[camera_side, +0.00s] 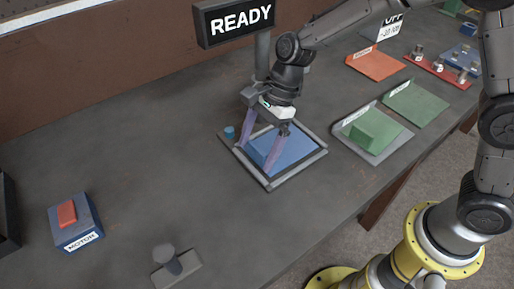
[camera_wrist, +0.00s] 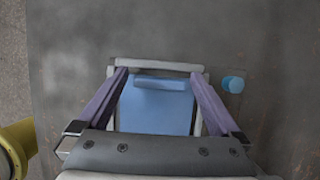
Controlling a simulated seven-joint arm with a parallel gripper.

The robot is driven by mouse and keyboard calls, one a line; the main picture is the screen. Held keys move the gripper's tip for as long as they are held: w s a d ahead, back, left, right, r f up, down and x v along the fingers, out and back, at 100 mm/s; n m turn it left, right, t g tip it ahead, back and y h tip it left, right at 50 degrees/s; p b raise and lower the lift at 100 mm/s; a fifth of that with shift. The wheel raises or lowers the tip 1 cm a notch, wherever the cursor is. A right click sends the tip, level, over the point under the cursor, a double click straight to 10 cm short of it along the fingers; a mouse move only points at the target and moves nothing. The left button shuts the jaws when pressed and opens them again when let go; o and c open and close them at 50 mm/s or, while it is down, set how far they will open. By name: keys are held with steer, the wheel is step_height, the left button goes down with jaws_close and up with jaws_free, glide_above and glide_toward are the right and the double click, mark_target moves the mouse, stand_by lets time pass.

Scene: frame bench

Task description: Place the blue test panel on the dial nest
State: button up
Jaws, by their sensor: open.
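The blue test panel (camera_side: 291,149) lies flat inside the grey frame of what looks like the dial nest (camera_side: 283,181), below the READY sign. In the wrist view the panel (camera_wrist: 155,112) has a raised blue bar (camera_wrist: 160,83) at its far edge, and the nest's pale rim (camera_wrist: 155,66) shows around it. A small blue knob (camera_wrist: 233,84) stands just outside the frame. My gripper (camera_side: 255,157) is open, its purple fingers reaching down over the nest. In the wrist view my gripper (camera_wrist: 158,72) has one finger on each side of the bar, with gaps between.
A READY sign (camera_side: 234,20) on a post stands behind the nest. A green block (camera_side: 375,128) on a grey-edged pad, a green pad (camera_side: 416,103) and an orange pad (camera_side: 376,64) lie right. A MOTOR box (camera_side: 76,221) and a grey post (camera_side: 168,258) stand left and front. Bench between is clear.

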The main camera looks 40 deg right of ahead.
steer(key=v, duration=1.1)
steer(key=s+d+r+n+t+h, duration=0.1)
steer(key=s+d+n+t+h, duration=0.1)
steer(key=s+d+n, duration=0.7)
steer(key=s+d+r+n+t+h, duration=0.1)
steer(key=s+d+n+t+h, duration=0.1)
steer(key=s+d+n, duration=0.6)
steer(key=s+n+t, duration=0.1)
steer(key=s, duration=0.3)
steer(key=shift+s+d+r+t, duration=0.25)
steer(key=shift+s+d+t, duration=0.05)
steer(key=shift+d, duration=0.1)
